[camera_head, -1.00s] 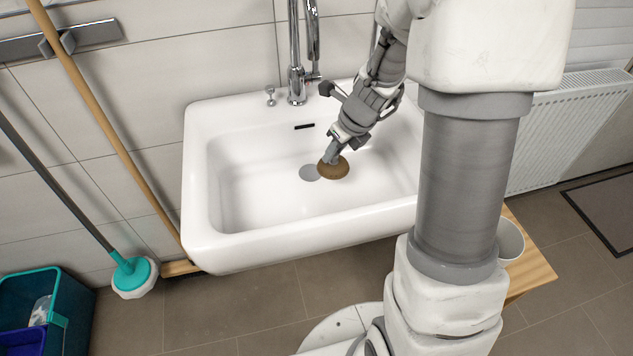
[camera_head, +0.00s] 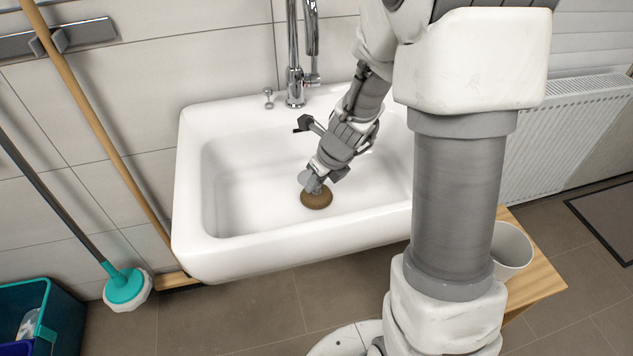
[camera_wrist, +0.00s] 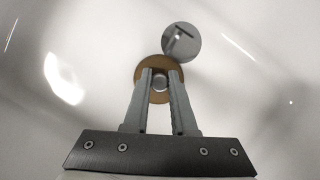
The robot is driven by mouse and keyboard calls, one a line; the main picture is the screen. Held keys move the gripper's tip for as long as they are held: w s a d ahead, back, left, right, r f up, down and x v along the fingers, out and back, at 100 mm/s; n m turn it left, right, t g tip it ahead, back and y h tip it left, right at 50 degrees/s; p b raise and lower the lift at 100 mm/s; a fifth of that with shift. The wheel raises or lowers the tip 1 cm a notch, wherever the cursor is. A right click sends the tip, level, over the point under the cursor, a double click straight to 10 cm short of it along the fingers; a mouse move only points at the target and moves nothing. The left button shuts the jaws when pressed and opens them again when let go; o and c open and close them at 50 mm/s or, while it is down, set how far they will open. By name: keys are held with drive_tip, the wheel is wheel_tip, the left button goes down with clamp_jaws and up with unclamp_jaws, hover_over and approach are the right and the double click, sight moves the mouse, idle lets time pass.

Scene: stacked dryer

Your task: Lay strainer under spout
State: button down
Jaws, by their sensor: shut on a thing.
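The strainer, a round brown disc with a small silver knob, shows low in the sink in the head view (camera_head: 316,201) and in the wrist view (camera_wrist: 142,72). My gripper (camera_head: 315,187) is shut on its knob from above; its fingers (camera_wrist: 160,80) flank the knob in the wrist view. The round metal drain (camera_wrist: 181,41) lies just beyond the strainer, up and right in the wrist view. In the head view my gripper partly hides the drain. The chrome spout (camera_head: 312,42) rises at the sink's back. I cannot tell whether the strainer touches the basin floor.
The white sink (camera_head: 225,255) has raised walls all round. A small tap (camera_head: 268,98) stands on its back ledge.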

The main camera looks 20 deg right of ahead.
drive_tip(key=shift+f, duration=0.2)
drive_tip(key=c, duration=0.7)
unclamp_jaws()
drive_tip(key=shift+r, duration=0.15)
drive_tip(key=shift+r, duration=0.25)
drive_tip(key=s+a+r+n+p, duration=0.1)
drive_tip(key=s+r+n+p, duration=0.1)
drive_tip(key=s+r+n, duration=0.4)
drive_tip(key=s+r+n+p, duration=0.15)
drive_tip(key=r+n, duration=0.25)
drive_tip(key=r, duration=0.4)
drive_tip(key=s+a+r+n+p, duration=0.1)
drive_tip(key=s+r+n+p, duration=0.2)
drive_tip(key=r+n, duration=0.3)
drive_tip(key=s+r+n, duration=0.2)
drive_tip(key=s+n, duration=0.1)
drive_tip(key=n, duration=0.2)
drive_tip(key=s+d+r+n+t+h, duration=0.1)
drive_tip(key=s+r+n, duration=0.1)
drive_tip(key=s+n, duration=0.1)
drive_tip(key=s+d+r+n+h, duration=0.1)
drive_tip(key=s+r+n, duration=0.2)
drive_tip(key=n, duration=0.3)
drive_tip(key=shift+s+r+n+t, duration=0.1)
drive_tip(key=shift+s+n+t, duration=0.2)
drive_tip(key=shift+s, duration=0.15)
